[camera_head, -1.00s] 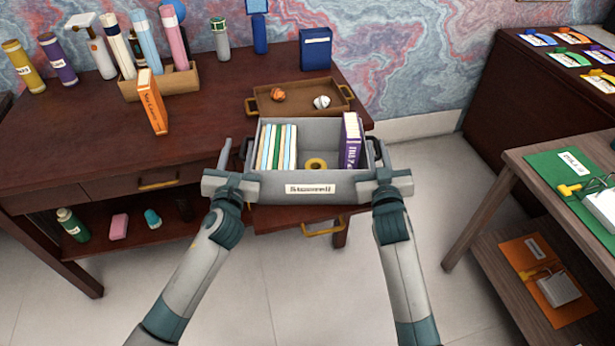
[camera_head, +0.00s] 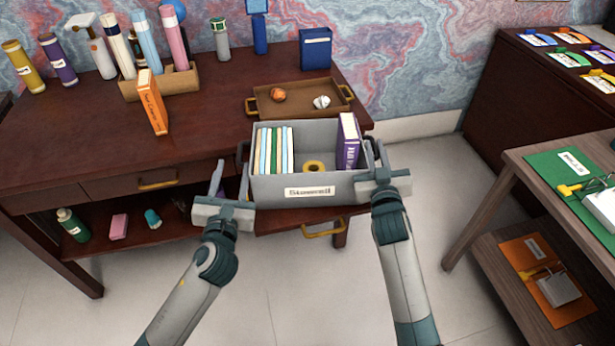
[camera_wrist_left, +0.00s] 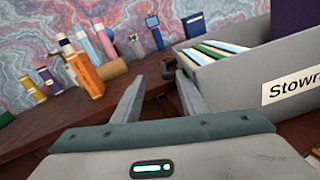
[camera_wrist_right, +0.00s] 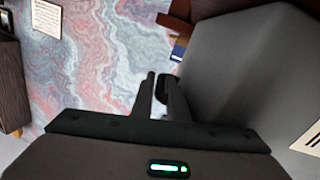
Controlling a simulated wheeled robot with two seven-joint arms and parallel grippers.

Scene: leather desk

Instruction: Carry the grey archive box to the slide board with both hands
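The grey archive box (camera_head: 275,187) is at the front edge of the desk, slightly turned, with its label facing me. It holds several upright folders, a purple binder and a yellow tape roll. My left gripper (camera_head: 219,180) is apart from its left side; its fingers are spread and empty in the left wrist view (camera_wrist_left: 160,88). My right gripper (camera_head: 378,155) is at the box's right side. In the right wrist view its fingers (camera_wrist_right: 161,90) are close together around the dark side handle (camera_wrist_right: 163,84). I cannot tell which thing is the slide board.
A brown tray (camera_head: 300,112) lies behind the box. An orange book (camera_head: 152,103) and a wooden holder (camera_head: 180,86) stand at the left on the desk (camera_head: 80,140). A side table (camera_head: 545,190) with a green board (camera_head: 560,165) is at the right. The floor between is clear.

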